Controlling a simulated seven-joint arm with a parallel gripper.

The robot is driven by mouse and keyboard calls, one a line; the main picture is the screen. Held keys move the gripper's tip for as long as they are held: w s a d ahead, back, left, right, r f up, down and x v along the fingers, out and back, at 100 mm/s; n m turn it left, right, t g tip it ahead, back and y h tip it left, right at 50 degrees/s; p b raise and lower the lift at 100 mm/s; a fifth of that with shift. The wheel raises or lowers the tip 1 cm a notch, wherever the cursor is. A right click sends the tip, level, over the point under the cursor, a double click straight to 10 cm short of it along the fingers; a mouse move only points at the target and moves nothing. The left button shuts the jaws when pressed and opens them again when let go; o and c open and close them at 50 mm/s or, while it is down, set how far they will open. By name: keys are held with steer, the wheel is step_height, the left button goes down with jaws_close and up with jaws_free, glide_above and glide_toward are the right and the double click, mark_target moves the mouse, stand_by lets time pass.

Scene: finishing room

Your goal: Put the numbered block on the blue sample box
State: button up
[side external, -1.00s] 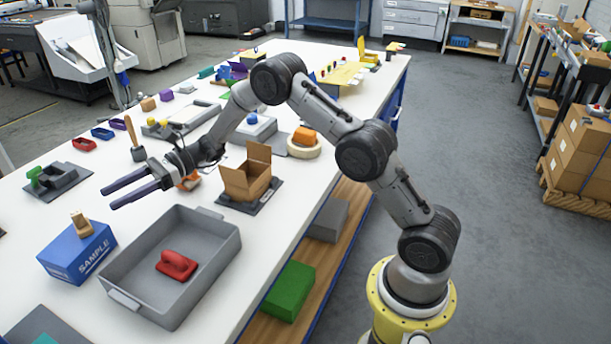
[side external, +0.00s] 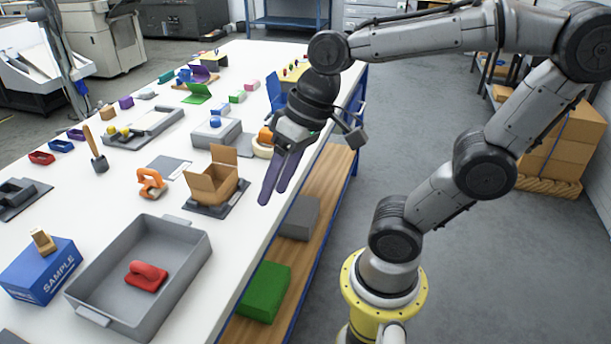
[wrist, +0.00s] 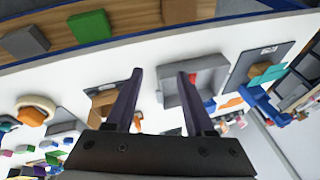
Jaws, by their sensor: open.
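The blue sample box (side external: 40,272) stands at the near left of the white table, marked SAMPLE. A small tan wooden piece (side external: 43,242) with a pale strip sits on its top. I cannot read a number on any block, so I cannot tell which is the numbered block. My gripper (side external: 272,196) is open and empty, fingers pointing down beside the table's right edge, to the right of the open cardboard box (side external: 212,183) and far from the sample box. Its two dark purple fingers stand apart in the wrist view (wrist: 160,74).
An orange tool (side external: 151,183), a brush (side external: 95,150) and several small coloured blocks are spread behind. A lower shelf holds a green block (side external: 264,291).

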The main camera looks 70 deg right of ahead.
steer(key=s+d, duration=0.1)
steer(key=s+d+n+t+h, duration=0.1)
steer(key=s+d+n+h, duration=0.1)
steer(key=d, duration=0.1)
steer(key=shift+s+f+t, duration=0.35)
steer(key=shift+t, duration=0.05)
stand_by(0.9)
